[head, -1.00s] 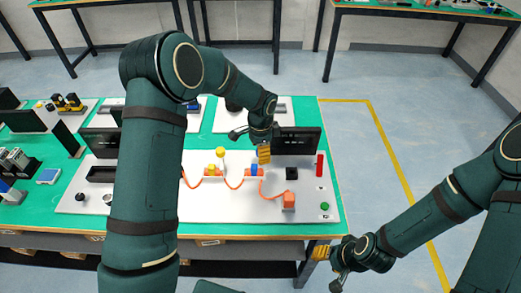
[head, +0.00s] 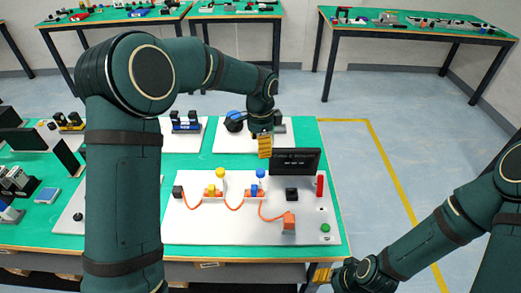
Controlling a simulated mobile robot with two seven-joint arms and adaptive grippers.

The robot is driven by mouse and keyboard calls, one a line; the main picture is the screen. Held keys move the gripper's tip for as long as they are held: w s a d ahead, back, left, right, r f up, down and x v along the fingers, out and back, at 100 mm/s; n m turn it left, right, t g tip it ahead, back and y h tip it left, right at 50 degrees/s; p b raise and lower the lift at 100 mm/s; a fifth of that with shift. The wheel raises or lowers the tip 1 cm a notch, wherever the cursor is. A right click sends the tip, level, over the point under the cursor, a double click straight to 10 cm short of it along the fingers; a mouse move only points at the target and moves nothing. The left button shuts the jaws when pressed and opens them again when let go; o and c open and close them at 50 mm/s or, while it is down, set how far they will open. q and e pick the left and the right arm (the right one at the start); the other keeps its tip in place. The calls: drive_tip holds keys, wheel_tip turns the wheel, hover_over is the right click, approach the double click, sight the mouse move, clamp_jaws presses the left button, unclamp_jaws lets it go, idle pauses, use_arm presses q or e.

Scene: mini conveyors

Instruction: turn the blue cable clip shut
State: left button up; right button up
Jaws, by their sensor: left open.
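The blue cable clip (head: 254,189) sits on the white board, right of the yellow clip (head: 212,189), with the orange cable (head: 234,208) at both. A round blue top (head: 260,173) stands up behind the blue clip, as a yellow one does behind the yellow clip; the blue clip looks open. My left gripper (head: 264,147), with yellow fingers, is open and hangs just behind and above the blue top, appearing apart from it. My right gripper (head: 322,275) is low at the front, off the table's edge; its jaw opening is not clear.
A dark display panel (head: 295,161) stands right of the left gripper. A black block (head: 291,194), a red upright piece (head: 320,186), an orange block (head: 289,221) and a green button (head: 325,227) are on the board's right side. Free floor lies right of the table.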

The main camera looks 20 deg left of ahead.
sight(260, 171)
use_arm(q)
drive_tip(key=shift+r, duration=0.1)
wheel_tip(260, 171, down, 12)
drive_tip(key=n+b, duration=0.1)
drive_tip(key=n, duration=0.8)
idle(0.5)
clamp_jaws()
